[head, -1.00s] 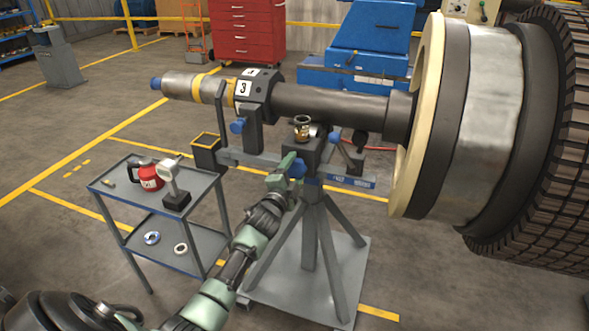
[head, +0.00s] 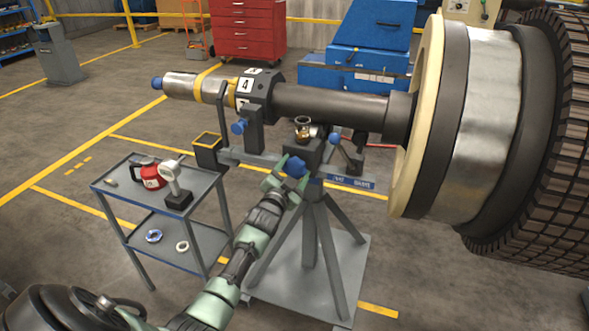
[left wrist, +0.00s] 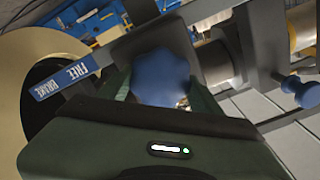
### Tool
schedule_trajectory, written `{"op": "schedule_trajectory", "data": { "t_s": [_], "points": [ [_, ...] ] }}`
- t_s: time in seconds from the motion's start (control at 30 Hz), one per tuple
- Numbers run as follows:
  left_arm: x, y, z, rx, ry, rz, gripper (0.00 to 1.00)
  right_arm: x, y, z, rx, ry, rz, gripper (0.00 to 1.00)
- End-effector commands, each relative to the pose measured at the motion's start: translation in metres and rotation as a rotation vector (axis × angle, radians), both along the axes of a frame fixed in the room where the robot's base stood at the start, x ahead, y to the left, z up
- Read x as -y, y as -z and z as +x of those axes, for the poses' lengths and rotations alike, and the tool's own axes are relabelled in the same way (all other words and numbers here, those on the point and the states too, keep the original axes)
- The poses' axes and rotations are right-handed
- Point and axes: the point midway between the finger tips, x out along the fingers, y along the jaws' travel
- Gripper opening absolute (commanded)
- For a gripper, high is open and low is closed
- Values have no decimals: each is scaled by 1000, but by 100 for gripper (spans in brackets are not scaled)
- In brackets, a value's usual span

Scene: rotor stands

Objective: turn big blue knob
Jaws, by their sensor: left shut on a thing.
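The big blue knob (head: 295,167) sits on the front of the dark block at the top of the rotor stand (head: 309,235). My left gripper (head: 287,172) reaches up to it from the lower left and is shut on it. In the left wrist view the lobed blue knob (left wrist: 160,78) sits between the fingers, with its lower edge hidden by the gripper. A blue FREE/BRAKE plate (head: 352,182) lies right of the knob, and also shows in the left wrist view (left wrist: 62,82). The dark shaft collar (head: 259,92) shows the number 4. My right gripper is not in view.
A smaller blue knob (head: 238,127) is on the shaft support at left. A grey cart (head: 120,196) holds a red jug (head: 150,175) and a gauge-like tool (head: 172,185). The large rotor (head: 480,120) fills the right. Floor left of the cart is clear.

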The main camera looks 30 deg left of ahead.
Motion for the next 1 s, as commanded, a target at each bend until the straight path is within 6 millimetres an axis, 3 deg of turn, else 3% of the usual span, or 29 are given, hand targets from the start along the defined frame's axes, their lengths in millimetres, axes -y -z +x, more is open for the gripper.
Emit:
{"op": "schedule_trajectory", "data": {
  "t_s": [0.47,0.5,0.57,0.87,1.0],
  "points": [
    [0,2,0,-1,-1,-15,24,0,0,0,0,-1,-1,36],
    [0,2,0,-1,-1,-15,72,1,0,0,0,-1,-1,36],
    [0,2,0,-1,-1,-15,86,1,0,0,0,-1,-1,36],
    [0,1,-1,2,0,-13,86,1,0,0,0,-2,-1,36],
    [3,2,-11,0,0,-13,86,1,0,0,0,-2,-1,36]
  ]
}}
